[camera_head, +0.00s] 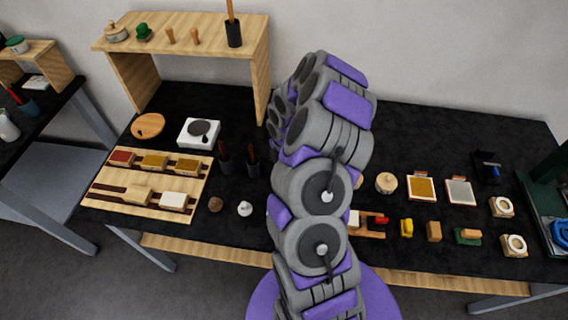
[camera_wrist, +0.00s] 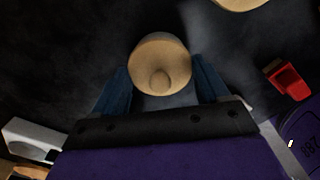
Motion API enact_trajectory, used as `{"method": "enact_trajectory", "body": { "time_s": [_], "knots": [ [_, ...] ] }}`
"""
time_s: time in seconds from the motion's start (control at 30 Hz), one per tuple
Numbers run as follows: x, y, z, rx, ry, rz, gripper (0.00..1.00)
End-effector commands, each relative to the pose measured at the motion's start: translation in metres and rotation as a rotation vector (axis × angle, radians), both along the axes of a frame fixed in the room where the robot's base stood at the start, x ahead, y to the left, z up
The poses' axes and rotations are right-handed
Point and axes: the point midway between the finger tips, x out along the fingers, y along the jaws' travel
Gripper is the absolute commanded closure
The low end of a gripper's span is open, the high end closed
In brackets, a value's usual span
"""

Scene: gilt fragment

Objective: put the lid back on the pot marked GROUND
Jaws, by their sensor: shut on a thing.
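In the wrist view a round pale wooden piece with a small knob (camera_wrist: 160,58), apparently the lid, sits between the two blue fingers of my gripper (camera_wrist: 160,75). My gripper is shut on it. Dark surface shows around it, and its height above the table is unclear. In the head view my arm hides the gripper and the held piece. A round wooden pot-like thing (camera_head: 386,183) stands on the black table just right of my arm. Part of a pale round thing (camera_wrist: 238,3) shows at the wrist view's top edge. No GROUND marking is legible.
A wooden rack (camera_head: 150,185) and a shelf (camera_head: 190,45) stand left.

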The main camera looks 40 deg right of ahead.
Motion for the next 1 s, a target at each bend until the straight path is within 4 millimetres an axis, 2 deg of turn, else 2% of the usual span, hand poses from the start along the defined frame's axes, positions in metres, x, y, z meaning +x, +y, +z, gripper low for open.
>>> {"method": "enact_trajectory", "body": {
  "time_s": [0.27,0.3,0.53,1.0],
  "knots": [
    [-0.0001,-0.0001,-0.0001,0.0,0.0,0.0,0.54],
    [-0.0001,-0.0001,-0.0001,0.0,0.0,0.0,0.22],
    [-0.0001,-0.0001,-0.0001,0.0,0.0,0.0,0.0],
    [-0.0001,-0.0001,0.0027,0.0,0.001,0.0,0.0]
  ]
}}
